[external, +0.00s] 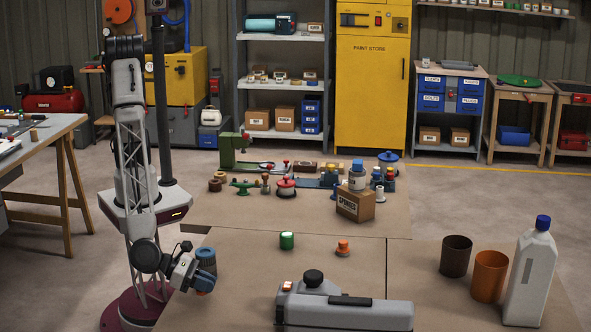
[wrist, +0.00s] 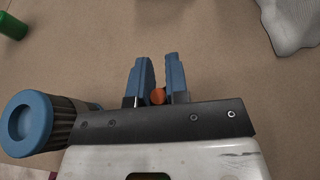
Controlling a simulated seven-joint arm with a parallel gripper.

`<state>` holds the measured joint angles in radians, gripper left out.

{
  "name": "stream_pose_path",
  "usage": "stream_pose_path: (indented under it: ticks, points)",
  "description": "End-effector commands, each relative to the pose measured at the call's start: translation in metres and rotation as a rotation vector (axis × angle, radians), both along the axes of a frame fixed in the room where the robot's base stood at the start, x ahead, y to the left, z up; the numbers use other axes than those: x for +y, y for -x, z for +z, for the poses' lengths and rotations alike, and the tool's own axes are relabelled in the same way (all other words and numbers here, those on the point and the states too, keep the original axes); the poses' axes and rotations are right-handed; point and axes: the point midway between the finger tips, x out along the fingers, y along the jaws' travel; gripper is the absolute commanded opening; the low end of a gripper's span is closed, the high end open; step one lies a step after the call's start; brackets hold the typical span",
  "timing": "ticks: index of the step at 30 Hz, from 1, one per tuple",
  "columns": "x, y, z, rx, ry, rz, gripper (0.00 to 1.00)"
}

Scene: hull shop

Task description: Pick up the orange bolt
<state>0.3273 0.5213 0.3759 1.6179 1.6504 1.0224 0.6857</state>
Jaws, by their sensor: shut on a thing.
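My gripper (wrist: 158,82) has its two blue fingers shut on the orange bolt (wrist: 158,96). Only a small round orange part of the bolt shows between the fingers in the wrist view; the rest is hidden. In the external view my gripper (external: 204,284) is low at the left part of the near table, pointing down, with a bit of orange at its tips. I cannot tell whether the bolt touches the tabletop.
A green cylinder (external: 287,240) and an orange knob-like piece (external: 343,248) stand on the near table. A grey machine (external: 350,313) lies at the front. Brown (external: 455,256) and orange (external: 489,276) cups and a white bottle (external: 531,270) stand right. Clutter fills the back table.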

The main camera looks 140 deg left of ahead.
Motion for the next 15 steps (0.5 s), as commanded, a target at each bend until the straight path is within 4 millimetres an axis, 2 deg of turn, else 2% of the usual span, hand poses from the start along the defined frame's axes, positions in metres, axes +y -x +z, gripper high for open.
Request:
stream_pose_path:
  ticks: [9,15]
  points:
    - [0.0,0.0,0.048,-0.002,0.001,0.0,0.0]
    - [0.0,0.0,0.067,-0.001,0.001,0.001,0.0]
